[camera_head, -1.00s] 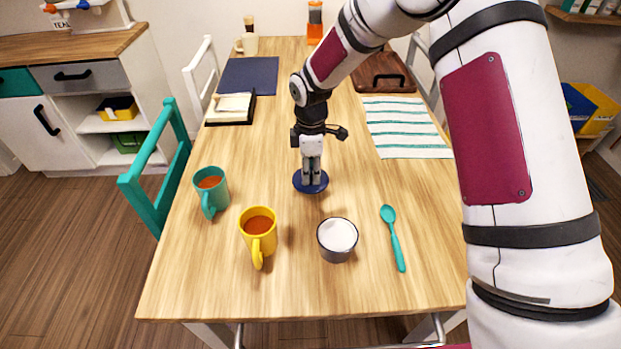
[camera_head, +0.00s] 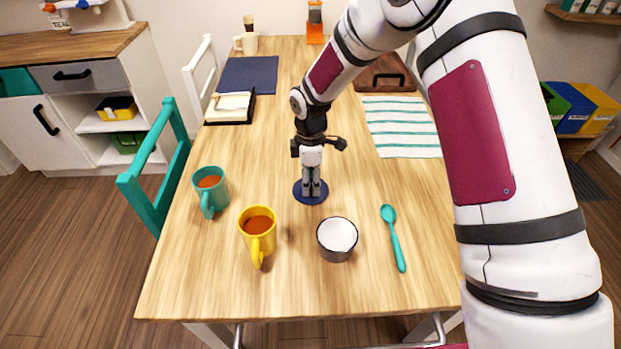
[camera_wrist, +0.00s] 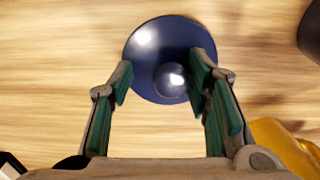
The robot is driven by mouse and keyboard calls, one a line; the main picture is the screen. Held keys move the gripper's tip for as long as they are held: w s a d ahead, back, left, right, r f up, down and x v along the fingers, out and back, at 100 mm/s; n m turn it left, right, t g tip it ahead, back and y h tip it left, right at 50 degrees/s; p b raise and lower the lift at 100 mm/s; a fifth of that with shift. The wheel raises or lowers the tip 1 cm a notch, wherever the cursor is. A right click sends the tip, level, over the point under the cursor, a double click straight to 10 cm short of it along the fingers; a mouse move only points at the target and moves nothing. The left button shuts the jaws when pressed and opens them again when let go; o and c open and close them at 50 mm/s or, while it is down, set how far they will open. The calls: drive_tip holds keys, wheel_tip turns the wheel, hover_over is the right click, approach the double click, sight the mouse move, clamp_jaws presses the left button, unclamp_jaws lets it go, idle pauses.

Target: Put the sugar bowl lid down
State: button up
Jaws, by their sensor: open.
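The sugar bowl lid (camera_head: 299,192) is a dark blue disc with a round knob and appears to lie flat on the wooden table, behind the bowl. In the wrist view the lid (camera_wrist: 150,48) shows with its knob (camera_wrist: 172,82) up. My gripper (camera_head: 311,190) points down over the lid. Its green-padded fingers (camera_wrist: 160,82) are open on either side of the knob, which sits nearer the right finger. I cannot tell whether that finger touches it. The dark sugar bowl (camera_head: 337,254) is uncovered, with white contents.
A yellow mug (camera_head: 259,240) and a teal mug (camera_head: 211,193) stand to the left. A teal spoon (camera_head: 395,243) lies right of the bowl. The table's front strip is clear.

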wheel_tip(320, 180, up, 12)
drive_tip(key=shift+r, duration=0.2)
idle(0.4)
drive_tip(key=s+d+r+m+t+h, duration=0.1)
drive_tip(key=s+d+r+m, duration=0.3)
drive_tip(key=s+d+r, duration=0.3)
drive_tip(key=s+d+r+m+t, duration=0.1)
drive_tip(key=s+d+r+m, duration=0.4)
drive_tip(key=s+r, duration=0.45)
drive_tip(key=s+d+m, duration=0.2)
drive_tip(key=s+m, duration=0.2)
drive_tip(key=s, duration=0.5)
drive_tip(key=s+d+m+t+y, duration=0.1)
drive_tip(key=s+d+m, duration=0.2)
drive_tip(key=s, duration=0.6)
drive_tip(key=shift+s+r+m, duration=0.35)
drive_tip(key=shift+s+m, duration=0.05)
drive_tip(key=shift+m, duration=0.7)
